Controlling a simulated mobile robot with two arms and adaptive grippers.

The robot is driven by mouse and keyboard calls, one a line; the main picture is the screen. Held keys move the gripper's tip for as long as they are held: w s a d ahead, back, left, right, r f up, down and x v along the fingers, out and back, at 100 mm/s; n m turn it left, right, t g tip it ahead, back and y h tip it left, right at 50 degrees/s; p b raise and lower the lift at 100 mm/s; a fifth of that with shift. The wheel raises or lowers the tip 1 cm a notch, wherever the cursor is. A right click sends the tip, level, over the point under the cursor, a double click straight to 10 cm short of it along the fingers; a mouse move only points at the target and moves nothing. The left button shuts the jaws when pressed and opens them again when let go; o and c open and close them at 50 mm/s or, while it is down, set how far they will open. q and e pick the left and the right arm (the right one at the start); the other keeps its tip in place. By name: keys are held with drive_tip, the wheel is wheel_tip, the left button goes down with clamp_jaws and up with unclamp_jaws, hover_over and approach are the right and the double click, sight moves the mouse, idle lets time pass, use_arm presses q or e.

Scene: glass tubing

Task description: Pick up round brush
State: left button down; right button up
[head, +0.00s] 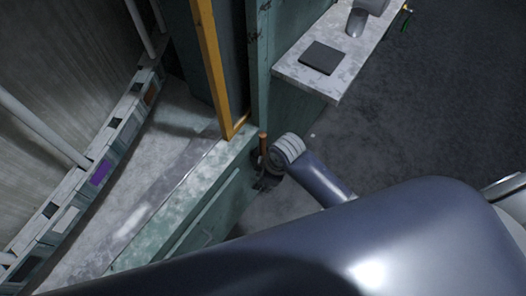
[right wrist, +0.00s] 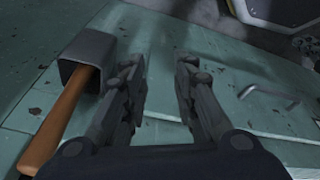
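A brown wooden handle (right wrist: 68,118) shows at the left of the right wrist view, its upper end inside a grey box-shaped metal piece (right wrist: 88,58) against a green surface. It may be the round brush; no bristles show, so I cannot tell. In the head view a brown upright handle (head: 263,143) stands close by my right gripper (head: 264,176), at the cabinet's corner. In the right wrist view my right gripper (right wrist: 160,72) is open, with nothing between its fingers; the handle lies to the left of the fingers, outside them. My left gripper is not in view.
The green cabinet (head: 205,215) has a long bar on its side. A yellow frame (head: 210,65) stands above it. A grey bench (head: 337,85) at the top carries a dark flat square (head: 321,57). A metal pull (right wrist: 270,103) is right of the fingers. Dark floor (head: 450,110) is clear at right.

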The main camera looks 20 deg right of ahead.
sight(263, 147)
drive_tip(key=w+d+r+n, duration=0.1)
drive_tip(key=w+r+n, duration=0.2)
drive_tip(key=n, duration=0.1)
drive_tip(key=w+r+n+g+h, duration=0.1)
drive_tip(key=w+r+n, duration=0.3)
drive_tip(key=w+d+r+n+g+h, duration=0.1)
drive_tip(key=w+r+n, duration=0.2)
drive_tip(key=w+r, duration=0.1)
drive_tip(key=shift+d+n, duration=0.35)
drive_tip(key=shift+n, duration=0.05)
wheel_tip(263, 147, down, 6)
drive_tip(key=shift+d+r, duration=0.1)
drive_tip(key=f, duration=0.5)
drive_tip(key=shift+w+d, duration=0.1)
drive_tip(key=shift+d, duration=0.15)
drive_tip(key=shift+c, duration=0.5)
clamp_jaws()
